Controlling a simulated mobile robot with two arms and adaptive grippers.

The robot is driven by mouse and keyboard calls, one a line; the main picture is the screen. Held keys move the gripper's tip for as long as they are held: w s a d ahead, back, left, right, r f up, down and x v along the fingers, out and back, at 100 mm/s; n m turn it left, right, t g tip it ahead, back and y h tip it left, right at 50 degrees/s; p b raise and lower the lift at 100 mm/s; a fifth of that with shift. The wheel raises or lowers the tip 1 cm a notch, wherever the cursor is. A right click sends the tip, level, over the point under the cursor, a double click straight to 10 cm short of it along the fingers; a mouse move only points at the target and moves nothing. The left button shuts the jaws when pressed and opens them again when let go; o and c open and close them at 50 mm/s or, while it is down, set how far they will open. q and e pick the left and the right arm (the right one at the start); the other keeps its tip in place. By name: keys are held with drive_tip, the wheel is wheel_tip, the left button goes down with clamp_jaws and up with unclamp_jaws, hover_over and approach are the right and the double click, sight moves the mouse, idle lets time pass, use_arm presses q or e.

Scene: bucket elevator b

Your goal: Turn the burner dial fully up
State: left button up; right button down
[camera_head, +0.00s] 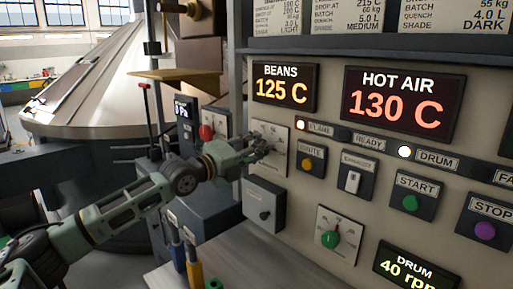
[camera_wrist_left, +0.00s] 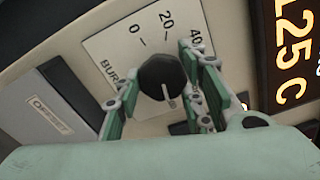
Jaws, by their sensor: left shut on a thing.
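The burner dial (camera_wrist_left: 163,76) is a round black knob on a white plate (camera_wrist_left: 113,47) marked 0, 20 and 40. In the left wrist view its white pointer line runs toward the picture's bottom, away from the 0 and 20 marks. My left gripper (camera_head: 264,146) is at this plate on the panel in the head view, where it mostly hides the knob. In the left wrist view, one finger lies on each side of the knob and the gripper is shut on it. My right gripper is not in view.
The hot air display (camera_head: 403,103) reads 130 C and the beans display (camera_head: 284,87) 125 C. The ignite button (camera_head: 307,164), a rocker switch (camera_head: 352,181) and a green-knobbed dial (camera_head: 331,238) are right of the gripper. A grey box (camera_head: 263,207) projects just below it.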

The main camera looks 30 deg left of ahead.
use_arm(q)
drive_tip(key=shift+f+m, duration=0.2)
drive_tip(key=shift+m, duration=0.1)
idle(0.4)
drive_tip(key=o, duration=1.1)
drive_tip(key=shift+a+r, duration=0.1)
drive_tip(key=v, duration=0.7)
drive_tip(key=shift+s, duration=0.25)
drive_tip(key=shift+a, duration=0.1)
